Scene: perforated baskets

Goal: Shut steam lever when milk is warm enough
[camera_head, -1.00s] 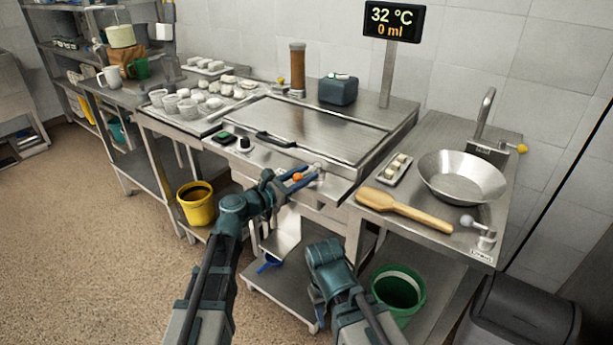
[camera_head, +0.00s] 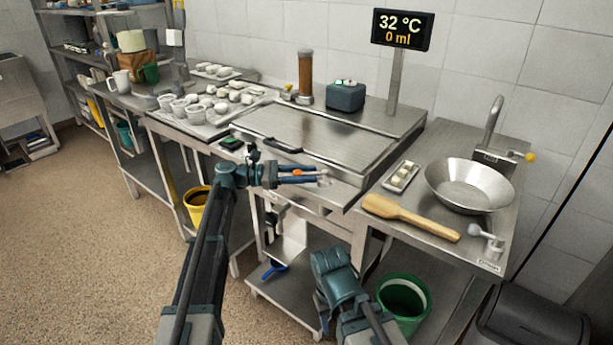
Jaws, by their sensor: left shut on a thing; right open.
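The display (camera_head: 402,30) reads 32 °C and 0 ml. My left gripper (camera_head: 305,176) is at the front edge of the middle counter, shut on a small metal part (camera_head: 323,178); an orange spot shows between its fingers. I cannot tell whether this part is fixed to the counter. A lever with a grey ball knob (camera_head: 474,229) stands at the front right of the right counter, apart from both grippers. A tap with a yellow knob (camera_head: 530,157) is behind it. My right gripper (camera_head: 322,305) is open, low in front of the lower shelf, its fingers partly hidden. No milk is visible.
A steel bowl (camera_head: 470,186), wooden paddle (camera_head: 410,216) and small tray (camera_head: 401,177) occupy the right counter. A flat metal lid (camera_head: 320,135) with a black handle covers the middle counter. A green bucket (camera_head: 403,297) and yellow bucket (camera_head: 196,205) stand below.

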